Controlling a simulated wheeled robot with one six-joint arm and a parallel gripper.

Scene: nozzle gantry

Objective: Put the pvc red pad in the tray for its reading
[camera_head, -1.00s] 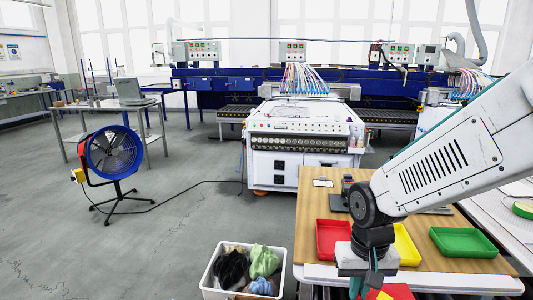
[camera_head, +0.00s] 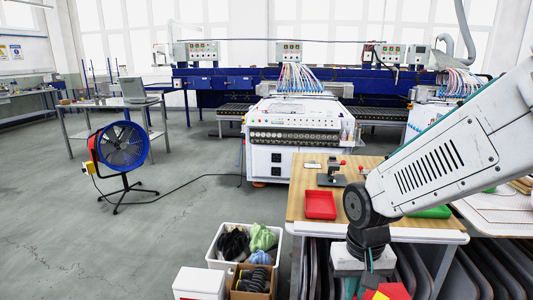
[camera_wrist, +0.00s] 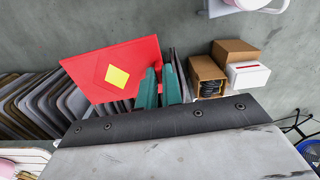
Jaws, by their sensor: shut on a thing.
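My gripper (camera_wrist: 161,80) has teal fingers and is shut on a flat red pad (camera_wrist: 90,70) with a yellow square on it. The pad sticks out to the left of the fingers in the wrist view. In the head view the pad (camera_head: 397,290) shows at the bottom edge, in front of the table and partly cut off. A red tray (camera_head: 320,206) lies on the wooden table (camera_head: 300,183). A green tray (camera_head: 432,212) shows partly behind my arm. No yellow tray is visible now.
A dark device with a red knob (camera_head: 333,177) and a small pale flat item (camera_head: 312,165) are on the table. A white bin of cloths (camera_head: 214,246), a brown box (camera_head: 237,294) and a white box (camera_head: 200,281) stand left on the floor. Dark panels fill the space under the table.

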